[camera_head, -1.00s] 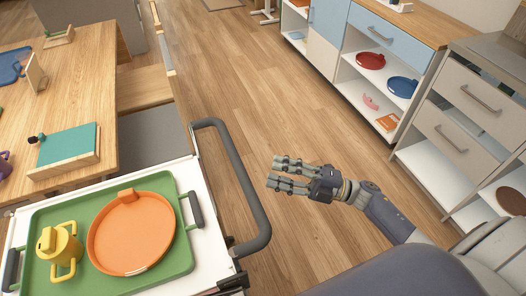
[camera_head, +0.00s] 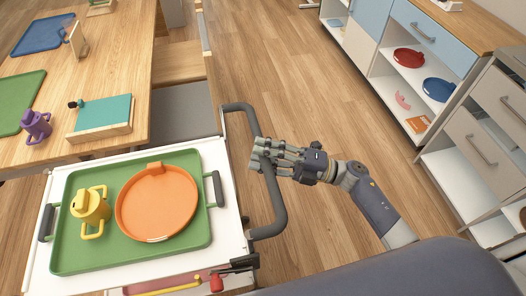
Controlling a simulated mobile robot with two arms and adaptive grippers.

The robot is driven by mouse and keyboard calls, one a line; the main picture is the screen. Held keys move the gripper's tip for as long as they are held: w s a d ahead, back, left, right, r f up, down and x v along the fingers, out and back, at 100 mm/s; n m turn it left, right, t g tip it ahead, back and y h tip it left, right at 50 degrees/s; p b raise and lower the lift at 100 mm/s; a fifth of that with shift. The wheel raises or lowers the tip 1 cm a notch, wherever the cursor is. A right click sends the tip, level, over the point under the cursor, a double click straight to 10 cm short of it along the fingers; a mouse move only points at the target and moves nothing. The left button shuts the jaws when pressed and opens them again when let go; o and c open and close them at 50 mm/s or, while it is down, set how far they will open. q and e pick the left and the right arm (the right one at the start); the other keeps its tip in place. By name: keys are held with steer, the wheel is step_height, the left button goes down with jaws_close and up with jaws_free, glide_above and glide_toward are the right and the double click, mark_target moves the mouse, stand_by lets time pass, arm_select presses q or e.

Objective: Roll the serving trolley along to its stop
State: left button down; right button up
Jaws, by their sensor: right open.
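The serving trolley (camera_head: 236,236) stands at the lower left, with a white top and a dark grey push handle (camera_head: 281,207) on its right side. A green tray (camera_head: 75,255) lies on the top and holds a yellow watering-can-like cup (camera_head: 91,208) and an orange plate (camera_head: 157,202). My right gripper (camera_head: 259,153) is open, with its fingers at the upper part of the handle. I cannot tell whether the fingers touch the bar. My left gripper is not in view.
A wooden table (camera_head: 130,35) with trays, a purple cup (camera_head: 36,126) and a teal-topped box (camera_head: 103,113) stands beyond the trolley. A shelf unit (camera_head: 400,85) and a drawer cabinet (camera_head: 478,150) line the right. Wooden floor (camera_head: 310,85) between them is clear.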

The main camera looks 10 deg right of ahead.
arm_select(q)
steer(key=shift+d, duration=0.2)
arm_select(e)
jaws_close()
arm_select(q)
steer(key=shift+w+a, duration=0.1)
